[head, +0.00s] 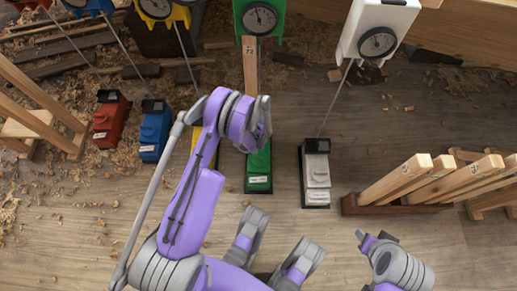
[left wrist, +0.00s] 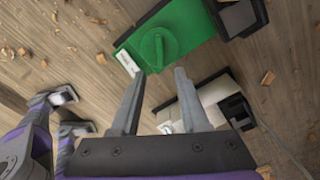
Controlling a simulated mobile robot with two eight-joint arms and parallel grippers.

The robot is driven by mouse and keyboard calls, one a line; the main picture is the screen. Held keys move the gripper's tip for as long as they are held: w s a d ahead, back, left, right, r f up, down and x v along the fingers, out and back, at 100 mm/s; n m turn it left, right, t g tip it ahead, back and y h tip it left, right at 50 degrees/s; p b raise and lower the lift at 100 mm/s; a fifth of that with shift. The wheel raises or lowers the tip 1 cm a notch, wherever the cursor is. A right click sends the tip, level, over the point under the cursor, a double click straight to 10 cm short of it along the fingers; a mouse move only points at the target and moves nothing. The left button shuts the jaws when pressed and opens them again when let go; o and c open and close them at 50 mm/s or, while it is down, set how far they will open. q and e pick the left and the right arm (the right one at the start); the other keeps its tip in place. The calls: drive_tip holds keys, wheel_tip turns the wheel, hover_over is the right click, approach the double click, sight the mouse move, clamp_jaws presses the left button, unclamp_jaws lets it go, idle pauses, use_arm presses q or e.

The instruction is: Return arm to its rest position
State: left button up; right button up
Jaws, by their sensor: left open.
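My left arm (head: 192,205) reaches up the middle of the head view, and its gripper (head: 264,118) is above the floor near the green block. In the left wrist view the left gripper (left wrist: 160,73) is open, with nothing between its two grey fingers. The green block (left wrist: 160,45) with its round knob lies just beyond the fingertips, and the white block (left wrist: 205,98) lies beside the right finger. My right arm's end (head: 395,262) shows at the lower right of the head view; its fingers cannot be made out clearly.
Red (head: 110,120), blue (head: 155,133), green (head: 258,172) and white (head: 317,178) blocks stand in a row; a yellow one is mostly hidden. Dial gauges, including a white one (head: 378,25), line the back. A wooden rack (head: 400,206) stands right. Shavings litter the floor.

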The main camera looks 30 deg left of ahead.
use_arm(q)
drive_tip(key=shift+r, duration=0.3)
idle(0.4)
drive_tip(key=s+d+r+n+t, duration=0.1)
drive_tip(key=s+d+r+n, duration=0.2)
drive_tip(key=r, duration=0.9)
drive_tip(key=d+r+n+t, duration=0.1)
drive_tip(key=d+r+n, duration=0.3)
drive_tip(key=r, duration=0.8)
drive_tip(key=s+d+r+n+t, duration=0.1)
drive_tip(key=s+d+r+n, duration=0.1)
drive_tip(key=s+r+n, duration=0.55)
drive_tip(key=s+d+r+n+t, duration=0.1)
drive_tip(key=s+r+n, duration=0.25)
drive_tip(key=s, duration=0.75)
wheel_tip(320, 180, up, 27)
drive_tip(key=t+p, duration=0.1)
drive_tip(key=p, duration=2.2)
drive_tip(key=shift+w, duration=0.4)
use_arm(e)
wheel_tip(320, 180, up, 26)
drive_tip(key=w+t, duration=0.1)
drive_tip(key=shift+r, duration=0.15)
use_arm(q)
drive_tip(key=shift+s+d+f, duration=0.1)
drive_tip(key=shift+s+f, duration=0.05)
drive_tip(key=shift+f, duration=0.05)
use_arm(e)
drive_tip(key=shift+s, duration=0.1)
